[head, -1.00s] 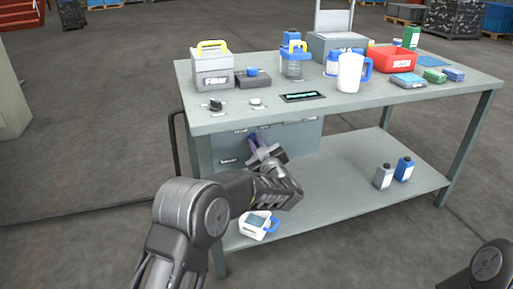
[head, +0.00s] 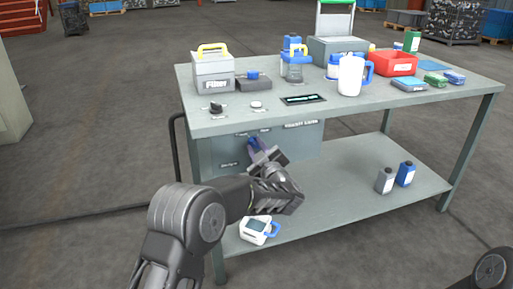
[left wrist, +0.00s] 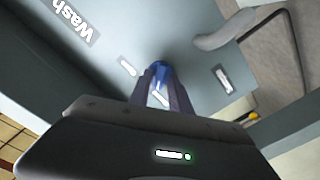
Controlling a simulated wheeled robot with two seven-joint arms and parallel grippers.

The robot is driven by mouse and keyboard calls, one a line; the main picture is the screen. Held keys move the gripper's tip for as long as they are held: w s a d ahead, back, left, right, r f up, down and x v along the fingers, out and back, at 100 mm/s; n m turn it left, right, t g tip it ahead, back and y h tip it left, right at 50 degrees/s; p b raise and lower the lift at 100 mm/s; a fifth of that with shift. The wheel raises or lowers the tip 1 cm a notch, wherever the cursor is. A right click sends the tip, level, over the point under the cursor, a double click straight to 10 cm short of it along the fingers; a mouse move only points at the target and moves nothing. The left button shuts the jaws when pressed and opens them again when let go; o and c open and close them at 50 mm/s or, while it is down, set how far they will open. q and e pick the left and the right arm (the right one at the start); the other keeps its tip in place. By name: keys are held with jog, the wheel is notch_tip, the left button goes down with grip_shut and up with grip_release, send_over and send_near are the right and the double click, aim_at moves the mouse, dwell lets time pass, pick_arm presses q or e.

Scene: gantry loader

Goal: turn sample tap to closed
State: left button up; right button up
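The sample tap appears to be the blue handle (left wrist: 160,72) on the grey front panel under the bench top. In the head view its blue part (head: 254,143) shows just beyond my left fingers. My left gripper (head: 262,152) reaches up to the panel from below. In the left wrist view its two fingers (left wrist: 163,88) stand close together, one on each side of the blue handle, and look shut on it. The fingers hide much of the tap, and its exact angle is hard to read. My right gripper is not in view.
The panel (head: 300,146) carries small labels. A rounded grey part (left wrist: 226,30) sticks out near the tap. The bench top (head: 300,110) above holds a filter box (head: 213,75), a white jug (head: 350,78) and a red bin (head: 392,64). A white device (head: 256,231) lies on the lower shelf.

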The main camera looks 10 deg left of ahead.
pick_arm(q)
jog(key=shift+o, duration=0.8)
jog(key=shift+s+r, duration=0.1)
jog(key=shift+s+d, duration=0.25)
jog(key=shift+s, duration=0.05)
jog(key=p+v, duration=0.2)
jog(key=v, duration=0.5)
